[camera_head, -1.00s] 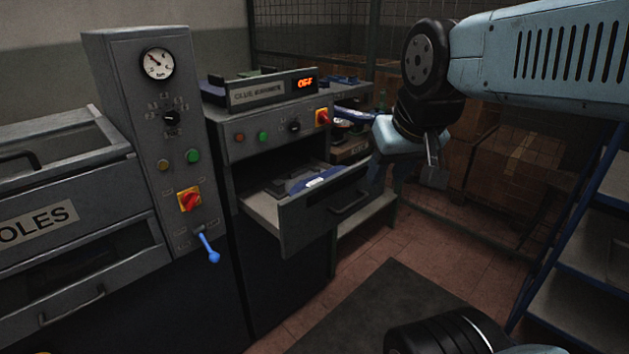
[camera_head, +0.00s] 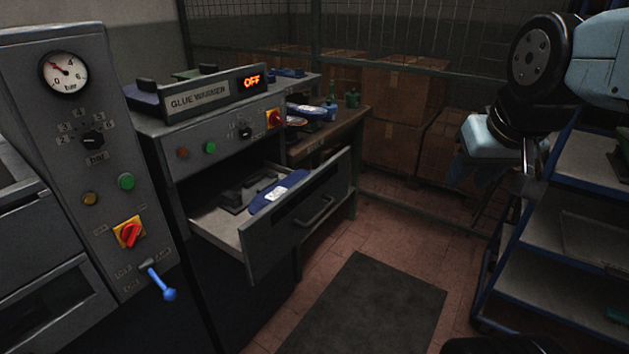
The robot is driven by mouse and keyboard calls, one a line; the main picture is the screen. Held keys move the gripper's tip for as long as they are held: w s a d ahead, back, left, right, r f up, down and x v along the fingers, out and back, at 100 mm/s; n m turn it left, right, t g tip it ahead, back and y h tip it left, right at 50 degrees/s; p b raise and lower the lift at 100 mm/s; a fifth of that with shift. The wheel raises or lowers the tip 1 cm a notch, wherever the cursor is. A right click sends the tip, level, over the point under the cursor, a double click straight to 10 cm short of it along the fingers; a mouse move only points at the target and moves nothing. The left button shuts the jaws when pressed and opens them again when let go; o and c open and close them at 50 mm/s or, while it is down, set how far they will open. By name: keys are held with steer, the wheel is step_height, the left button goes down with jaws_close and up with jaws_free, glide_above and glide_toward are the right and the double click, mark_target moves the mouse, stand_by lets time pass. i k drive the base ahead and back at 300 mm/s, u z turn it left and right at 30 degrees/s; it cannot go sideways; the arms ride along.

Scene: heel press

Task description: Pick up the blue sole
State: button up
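The blue sole (camera_head: 277,191) lies in the open drawer (camera_head: 308,212) of the glue warmer (camera_head: 212,137), close to the drawer's front wall. It has a white label on top, and its lower edge is partly hidden by that wall. My gripper (camera_head: 478,183) hangs at the right, well apart from the drawer and the sole. Its fingers are dark and blurred against the boxes and shelf, so I cannot tell how far apart they are. I see nothing held in it.
A press panel with a blue lever (camera_head: 161,284) stands at the left. A wooden bench (camera_head: 340,128) with bottles and another blue-and-white item stands behind the warmer. A blue-framed shelf rack (camera_head: 560,235) is at the right. The floor around the dark mat (camera_head: 365,305) is clear.

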mark_target(266, 197)
steer(key=z, duration=0.95)
steer(key=k, duration=1.35)
steer(key=u, duration=2.1)
steer(key=i, duration=1)
steer(key=z, duration=0.05)
